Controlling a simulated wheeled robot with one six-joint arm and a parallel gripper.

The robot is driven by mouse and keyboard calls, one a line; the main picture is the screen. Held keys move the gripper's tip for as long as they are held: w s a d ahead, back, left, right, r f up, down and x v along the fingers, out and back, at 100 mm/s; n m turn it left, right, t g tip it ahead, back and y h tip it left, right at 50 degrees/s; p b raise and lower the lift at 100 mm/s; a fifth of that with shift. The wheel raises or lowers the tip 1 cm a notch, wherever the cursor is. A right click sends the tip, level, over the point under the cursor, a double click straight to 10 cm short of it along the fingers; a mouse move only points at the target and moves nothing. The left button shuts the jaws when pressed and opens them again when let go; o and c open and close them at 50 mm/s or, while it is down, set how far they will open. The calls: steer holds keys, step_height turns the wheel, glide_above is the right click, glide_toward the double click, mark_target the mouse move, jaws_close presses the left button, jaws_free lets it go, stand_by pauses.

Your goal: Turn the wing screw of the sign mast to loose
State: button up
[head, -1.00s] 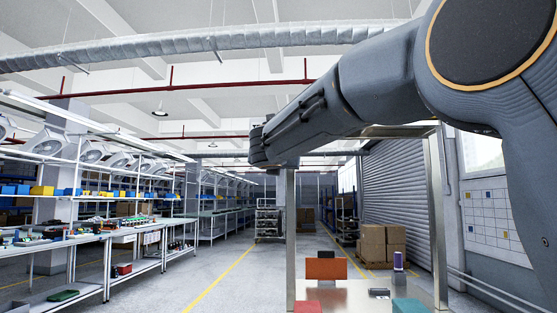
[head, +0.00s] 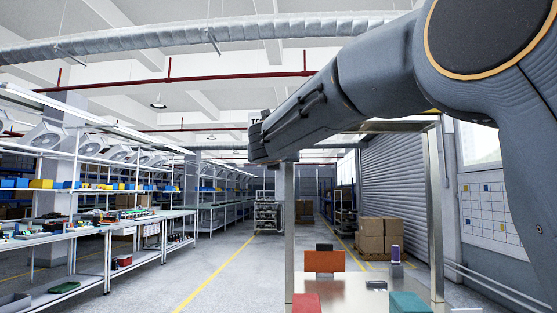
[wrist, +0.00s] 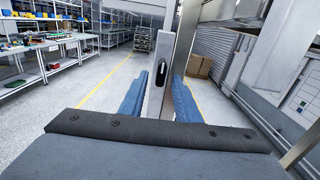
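My gripper (wrist: 159,80) is open in the wrist view. Its two blue-grey fingers stand on either side of a light metal post (wrist: 154,104), with a visible gap to at least the right finger. On the post, between the fingertips, is a dark upright oval part with a pale centre (wrist: 162,74). It may be the wing screw, but its wings and angle are too small to read. In the head view my gripper (head: 257,150) is seen from the side and hides what is in front of it. A small piece of a lettered sign (head: 256,115) shows just above it.
Cardboard boxes (head: 370,237) stand behind. Long workbenches (head: 80,229) line the left; the floor between is clear.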

steer(key=shift+s, duration=0.1)
steer(key=s+b, duration=0.1)
steer(key=s, duration=0.6)
steer(key=shift+s, duration=0.3)
stand_by(0.4)
